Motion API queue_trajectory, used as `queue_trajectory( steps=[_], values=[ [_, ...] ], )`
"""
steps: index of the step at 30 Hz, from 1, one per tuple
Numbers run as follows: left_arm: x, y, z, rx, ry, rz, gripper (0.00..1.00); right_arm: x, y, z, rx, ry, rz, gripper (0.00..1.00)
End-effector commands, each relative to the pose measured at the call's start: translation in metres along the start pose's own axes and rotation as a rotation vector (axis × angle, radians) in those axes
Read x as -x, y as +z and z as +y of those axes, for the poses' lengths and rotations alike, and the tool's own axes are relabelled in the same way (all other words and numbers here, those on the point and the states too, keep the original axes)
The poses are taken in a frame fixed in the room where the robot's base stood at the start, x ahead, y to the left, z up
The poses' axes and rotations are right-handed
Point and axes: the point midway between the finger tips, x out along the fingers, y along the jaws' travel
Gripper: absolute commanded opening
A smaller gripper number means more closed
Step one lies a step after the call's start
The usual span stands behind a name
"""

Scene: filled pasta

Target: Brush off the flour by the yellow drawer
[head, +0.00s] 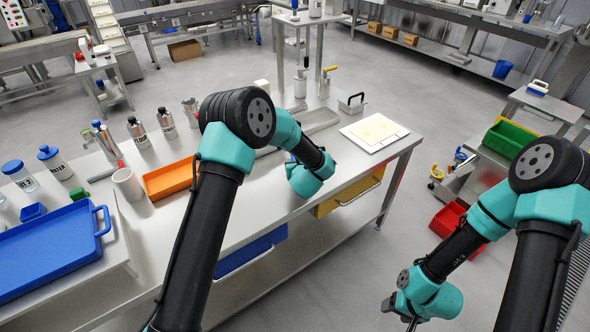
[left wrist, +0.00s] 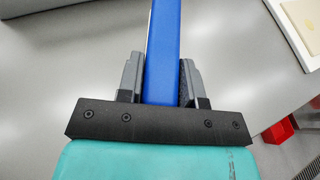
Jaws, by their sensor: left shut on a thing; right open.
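In the left wrist view my left gripper (left wrist: 161,64) is shut on a long blue handle (left wrist: 164,25), which runs up out of the frame. Its far end is out of view there, so I cannot see bristles. In the head view my left wrist is over the table, and the arm mostly hides the gripper. The yellow drawer (head: 366,186) is under the table's right end, partly covered by my left arm. I cannot clearly make out flour on the grey tabletop (head: 262,184). My right gripper (head: 410,324) is open at the bottom edge, away from the table.
A white board (head: 374,132) lies at the table's right end, beside a handled metal tool (head: 352,103). An orange tray (head: 170,178), a mug (head: 128,184) and several bottles stand left. A blue drawer (head: 250,250) is below. A red bin (head: 455,220) stands right.

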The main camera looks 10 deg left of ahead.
Motion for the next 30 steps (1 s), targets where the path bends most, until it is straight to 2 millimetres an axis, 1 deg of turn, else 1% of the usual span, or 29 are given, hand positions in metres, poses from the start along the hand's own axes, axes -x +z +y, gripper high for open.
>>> queue_trajectory(
  steps=[1,6,10,30],
  values=[
    [0.002,0.006,-0.001,0.002,-0.002,-0.002,0.01,0.0,0.0,0.0,0.0,0.0,0.0,0.63],
    [0.008,0.019,-0.004,0.0,-0.005,-0.002,0.01,0.0,0.0,0.0,0.0,0.0,0.0,0.63],
    [0.011,0.025,-0.004,-0.001,-0.006,-0.001,0.01,0.0,0.0,0.0,0.0,0.0,0.0,0.63],
    [0.012,0.027,-0.004,-0.001,-0.006,0.0,0.01,0.0,0.0,0.0,0.0,0.0,0.0,0.63]
  ],
)
